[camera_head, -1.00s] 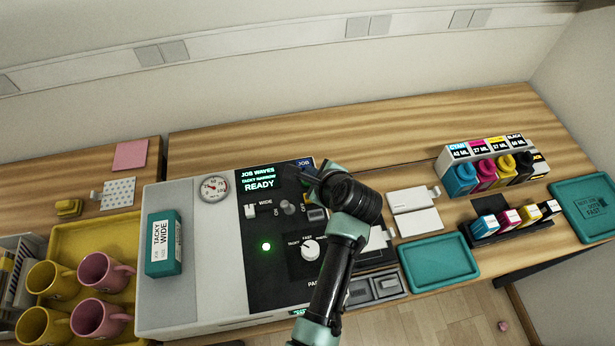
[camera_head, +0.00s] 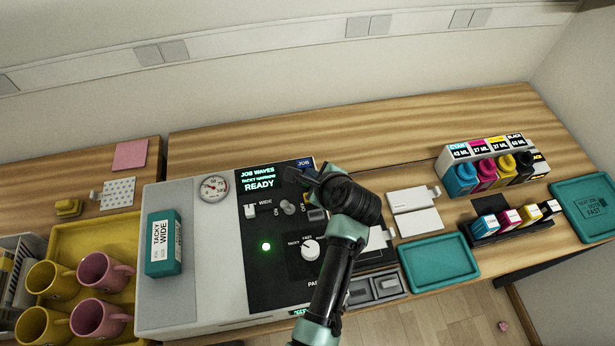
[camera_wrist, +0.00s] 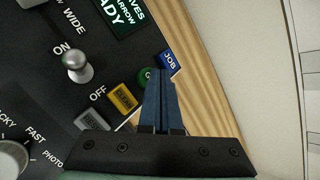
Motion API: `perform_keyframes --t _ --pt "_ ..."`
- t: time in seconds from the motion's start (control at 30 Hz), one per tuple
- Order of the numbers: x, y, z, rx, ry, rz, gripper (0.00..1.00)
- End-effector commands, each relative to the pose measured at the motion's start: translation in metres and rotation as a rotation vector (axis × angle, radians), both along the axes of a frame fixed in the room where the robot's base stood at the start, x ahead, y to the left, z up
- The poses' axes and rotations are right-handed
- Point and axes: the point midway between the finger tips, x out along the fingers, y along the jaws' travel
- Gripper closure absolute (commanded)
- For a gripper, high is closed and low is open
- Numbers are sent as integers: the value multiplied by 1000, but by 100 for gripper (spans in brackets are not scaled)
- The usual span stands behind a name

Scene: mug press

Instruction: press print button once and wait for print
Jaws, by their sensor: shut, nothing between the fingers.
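The printer's black control panel (camera_head: 258,290) shows in the head view. Its screen (camera_head: 258,180) reads READY. In the wrist view, my gripper (camera_wrist: 162,82) is shut and empty, its blue fingers over the right edge of the panel. A blue JOB button (camera_wrist: 169,62) sits just beyond the fingertips. A green button (camera_wrist: 147,76) is partly hidden by the fingers. A yellow button (camera_wrist: 123,98) and a grey button (camera_wrist: 91,121) lie to the left; their lettering is too small to read. I cannot tell which is the print button, or whether the fingertips touch one.
A silver toggle (camera_wrist: 77,66) between ON and OFF and a white knob (camera_head: 310,250) stand up from the panel. A TACKY WIDE box (camera_head: 163,243) sits on the printer's left. Mugs (camera_head: 100,272), a teal tray (camera_head: 438,262) and ink bottles (camera_head: 460,178) flank it.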

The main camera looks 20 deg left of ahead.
Motion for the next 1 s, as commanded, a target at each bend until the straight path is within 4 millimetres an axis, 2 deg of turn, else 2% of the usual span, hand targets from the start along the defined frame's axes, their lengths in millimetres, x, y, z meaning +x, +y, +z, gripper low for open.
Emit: perform_keyframes --t 1.0 --pt "0 0 -9 0 1 1 100"
